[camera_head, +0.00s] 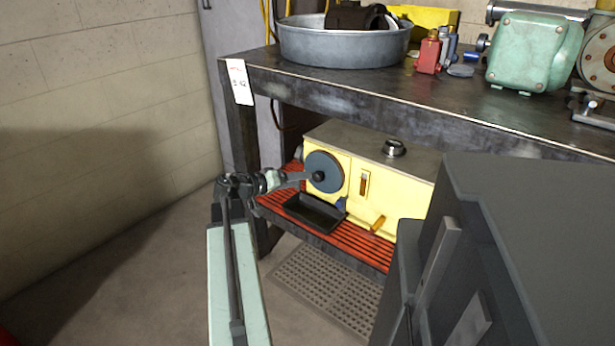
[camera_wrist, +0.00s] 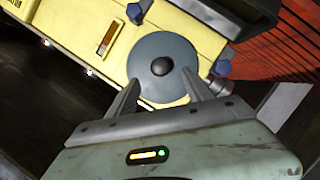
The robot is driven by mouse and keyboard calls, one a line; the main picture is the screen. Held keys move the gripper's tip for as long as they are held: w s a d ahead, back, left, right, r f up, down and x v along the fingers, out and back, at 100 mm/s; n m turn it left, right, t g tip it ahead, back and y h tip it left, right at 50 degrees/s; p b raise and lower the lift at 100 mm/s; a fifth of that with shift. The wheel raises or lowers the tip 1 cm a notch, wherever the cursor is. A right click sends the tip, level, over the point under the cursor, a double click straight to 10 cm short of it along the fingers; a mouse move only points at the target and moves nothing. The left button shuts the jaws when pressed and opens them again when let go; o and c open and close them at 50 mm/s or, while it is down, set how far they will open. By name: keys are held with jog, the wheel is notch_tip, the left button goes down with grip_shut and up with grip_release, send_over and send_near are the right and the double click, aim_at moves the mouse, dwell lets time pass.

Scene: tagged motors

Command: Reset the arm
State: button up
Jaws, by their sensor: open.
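My gripper (camera_head: 303,177) is at the end of my outstretched arm, at the lower shelf of the workbench. In the wrist view my gripper (camera_wrist: 158,88) has its two fingers apart, with a grey disc between and beyond them. The grey disc (camera_head: 324,165) has a dark central knob and sits on the left end of a yellow machine (camera_head: 400,203). The disc also shows in the wrist view (camera_wrist: 165,52). The fingertips overlap the disc's lower edge in the wrist view; I cannot tell whether they touch it. Nothing is held.
A black tray (camera_head: 314,211) sits below the disc on the red slatted shelf (camera_head: 283,200). The workbench top (camera_head: 440,95) overhangs the machine and carries a metal basin (camera_head: 345,45), a red part (camera_head: 429,55) and a green motor (camera_head: 535,52). Bare floor lies to the left.

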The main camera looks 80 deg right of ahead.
jog(key=shift+v, duration=0.9)
